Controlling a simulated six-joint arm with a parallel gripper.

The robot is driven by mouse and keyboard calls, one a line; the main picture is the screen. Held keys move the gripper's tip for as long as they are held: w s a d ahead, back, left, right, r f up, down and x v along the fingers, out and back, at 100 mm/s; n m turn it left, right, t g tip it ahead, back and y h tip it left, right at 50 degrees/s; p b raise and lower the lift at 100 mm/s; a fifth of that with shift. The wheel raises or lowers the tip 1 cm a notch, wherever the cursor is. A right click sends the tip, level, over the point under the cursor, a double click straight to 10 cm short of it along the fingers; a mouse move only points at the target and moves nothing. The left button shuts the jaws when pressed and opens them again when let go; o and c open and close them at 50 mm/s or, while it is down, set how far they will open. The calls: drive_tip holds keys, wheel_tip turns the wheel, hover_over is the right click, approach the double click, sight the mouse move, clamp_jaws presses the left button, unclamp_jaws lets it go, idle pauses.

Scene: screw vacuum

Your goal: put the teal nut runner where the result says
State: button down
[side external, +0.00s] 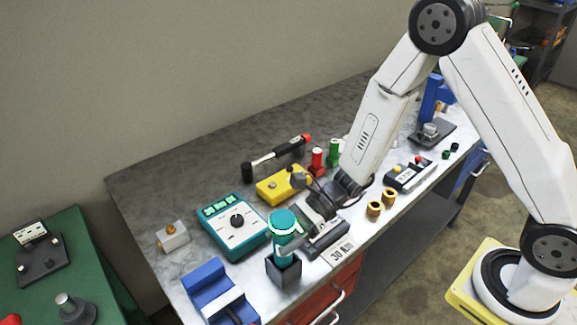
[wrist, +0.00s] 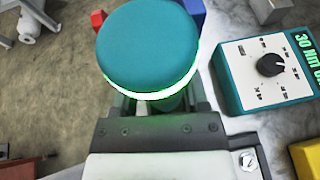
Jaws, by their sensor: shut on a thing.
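The teal nut runner (side external: 284,220) is upright with a round teal cap and a glowing green ring. In the wrist view its cap (wrist: 148,45) hides the fingertips. My gripper (side external: 291,243) is shut on its body below the ring. Its lower end is at the mouth of a dark square holder (side external: 284,274); I cannot tell whether it rests inside. The teal tester (side external: 232,225) with a black dial stands behind it to the left; in the wrist view its green display (wrist: 306,52) reads "30 Nm" and a cut-off word. A "30 Nm" card (side external: 342,252) lies at the bench's front edge.
A blue and white block (side external: 215,292) stands left of the holder. A yellow box (side external: 283,185), a small white block (side external: 173,237) and brass cylinders (side external: 375,208) are nearby. A dark grey block (side external: 328,238) is close to my gripper. The far left of the bench is clear.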

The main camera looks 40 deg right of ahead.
drive_tip(key=shift+f, duration=0.6)
idle(0.3)
drive_tip(key=shift+c, duration=0.5)
unclamp_jaws()
drive_tip(key=shift+r, duration=0.2)
drive_tip(key=shift+r, duration=0.45)
drive_tip(key=v, duration=1.2)
drive_tip(key=shift+s, duration=0.1)
